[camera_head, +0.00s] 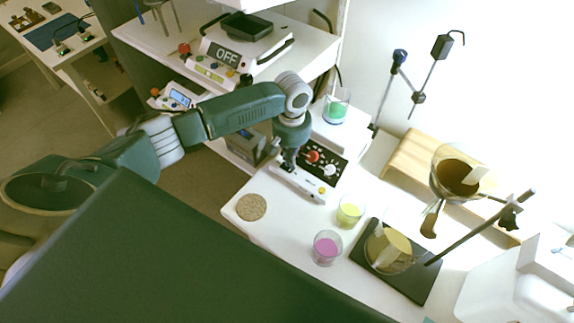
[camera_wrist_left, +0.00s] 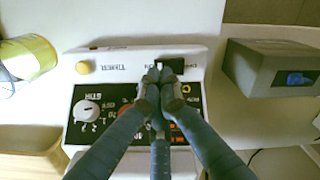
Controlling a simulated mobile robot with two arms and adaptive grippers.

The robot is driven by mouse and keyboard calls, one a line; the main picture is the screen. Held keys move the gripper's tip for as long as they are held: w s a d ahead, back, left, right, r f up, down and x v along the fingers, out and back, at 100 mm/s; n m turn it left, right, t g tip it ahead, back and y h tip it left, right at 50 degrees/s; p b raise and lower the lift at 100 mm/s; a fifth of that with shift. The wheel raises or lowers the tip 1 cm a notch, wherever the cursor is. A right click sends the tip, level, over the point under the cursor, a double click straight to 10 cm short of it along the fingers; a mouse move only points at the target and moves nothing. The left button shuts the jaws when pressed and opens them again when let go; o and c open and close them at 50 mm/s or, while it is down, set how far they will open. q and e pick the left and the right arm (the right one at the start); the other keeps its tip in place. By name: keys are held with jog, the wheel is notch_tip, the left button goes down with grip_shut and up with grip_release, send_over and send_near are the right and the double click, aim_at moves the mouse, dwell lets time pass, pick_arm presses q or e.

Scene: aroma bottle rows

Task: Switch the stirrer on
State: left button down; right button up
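The stirrer has a black panel (camera_head: 325,163) with a red knob and a white knob. Its white front edge (camera_head: 303,186) carries a yellow button. A beaker of green liquid (camera_head: 337,108) stands on its top. In the left wrist view the white knob (camera_wrist_left: 87,111) and yellow button (camera_wrist_left: 83,67) show, and a black switch (camera_wrist_left: 186,66) sits in the front edge. My left gripper (camera_head: 288,165) is over the stirrer's front left corner. Its fingertips (camera_wrist_left: 160,75) are together, empty, beside the switch; whether they touch it is unclear. They hide part of the panel. My right gripper is not in view.
A grey box (camera_head: 251,147) stands left of the stirrer. A cork mat (camera_head: 251,207), a yellow beaker (camera_head: 350,211) and a pink beaker (camera_head: 327,248) are in front. A stand with a black base (camera_head: 423,283) is right. A device reading OFF (camera_head: 227,54) sits on the shelf behind.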

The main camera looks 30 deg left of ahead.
pick_arm(q)
jog(key=shift+f+b, duration=0.35)
jog(key=shift+f, duration=0.8)
dwell(0.4)
jog(key=shift+s, duration=0.1)
jog(key=shift+r+p, duration=0.9)
jog(key=shift+p, duration=0.3)
notch_tip(320, 180, up, 5)
jog(key=p, duration=0.6)
jog(key=shift+r, duration=0.2)
jog(key=shift+f, duration=0.1)
